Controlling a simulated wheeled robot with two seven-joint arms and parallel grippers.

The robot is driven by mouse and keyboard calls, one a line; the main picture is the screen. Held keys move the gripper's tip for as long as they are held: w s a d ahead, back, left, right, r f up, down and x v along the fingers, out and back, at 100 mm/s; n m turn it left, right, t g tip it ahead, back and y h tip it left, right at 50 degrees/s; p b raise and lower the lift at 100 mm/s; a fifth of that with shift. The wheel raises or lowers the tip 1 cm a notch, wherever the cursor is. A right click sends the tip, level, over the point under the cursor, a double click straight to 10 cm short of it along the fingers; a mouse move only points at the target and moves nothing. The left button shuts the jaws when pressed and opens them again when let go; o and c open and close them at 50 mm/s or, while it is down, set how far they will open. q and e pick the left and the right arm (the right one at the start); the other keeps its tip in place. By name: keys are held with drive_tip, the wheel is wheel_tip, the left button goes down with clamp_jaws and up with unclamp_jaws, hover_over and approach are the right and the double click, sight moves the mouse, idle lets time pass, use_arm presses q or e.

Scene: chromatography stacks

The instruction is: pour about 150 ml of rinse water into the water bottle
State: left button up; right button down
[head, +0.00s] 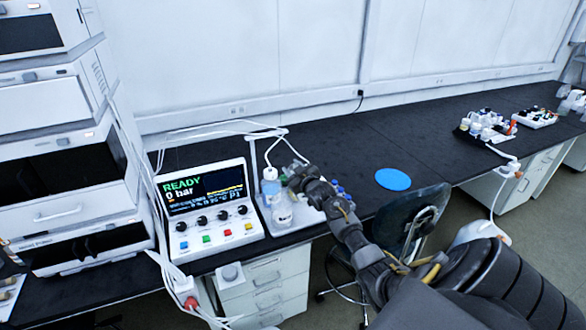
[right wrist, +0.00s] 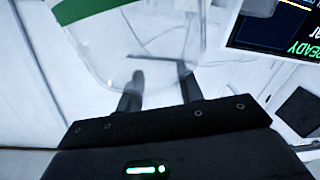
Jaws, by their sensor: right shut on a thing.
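My right gripper (head: 292,182) reaches over the small tray beside the READY panel. In the right wrist view its two fingers (right wrist: 160,90) are shut on a clear bottle (right wrist: 140,45) with a green band. A clear bottle (head: 282,214) shows just below the gripper in the head view. My left gripper is not in view.
The READY control panel (head: 208,207) stands left of the tray (head: 303,215). White instrument stacks (head: 65,150) rise at far left. A blue disc (head: 393,179) lies on the black bench. A chair (head: 415,220) stands in front. Trays of bottles (head: 487,127) are at far right.

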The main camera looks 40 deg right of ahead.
drive_tip(key=shift+a+r, duration=0.1)
drive_tip(key=shift+r, duration=0.05)
drive_tip(key=shift+w+a+n, duration=0.15)
drive_tip(key=shift+a+n, duration=0.05)
drive_tip(key=shift+n, duration=0.1)
drive_tip(key=shift+a, duration=0.15)
drive_tip(key=shift+w+a+f+n, duration=0.15)
drive_tip(key=shift+f+n, duration=0.1)
drive_tip(key=shift+n, duration=0.15)
drive_tip(key=shift+f, duration=0.1)
idle(0.3)
drive_tip(key=shift+f+n, duration=0.5)
drive_tip(key=shift+f, duration=0.1)
drive_tip(key=shift+f+b, duration=0.1)
drive_tip(key=shift+b, duration=0.2)
